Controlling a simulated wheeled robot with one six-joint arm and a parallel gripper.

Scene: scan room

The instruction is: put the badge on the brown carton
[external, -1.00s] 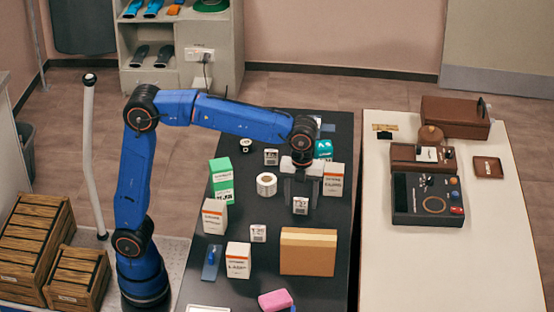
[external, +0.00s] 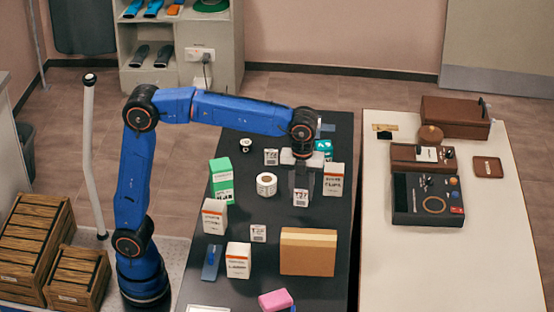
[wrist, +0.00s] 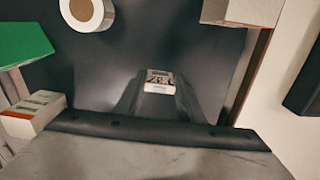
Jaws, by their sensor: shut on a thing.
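The brown carton (external: 308,252) stands on the black table, toward the front right of it. My gripper (external: 301,190) points down behind the carton, apart from it, and is shut on a small white block with dark print (external: 301,198). In the wrist view this block (wrist: 159,81) sits between the fingertips of my gripper (wrist: 158,88). I cannot tell for sure whether this block is the badge. Similar white printed blocks stand farther back (external: 271,157) and to the left of the carton (external: 258,233).
White boxes stand right of my gripper (external: 334,180) and left of the carton (external: 238,261). A white roll (external: 266,184), a green box (external: 221,180) and a pink block (external: 275,300) are on the black table. The pale table (external: 400,270) at right has bare room in front.

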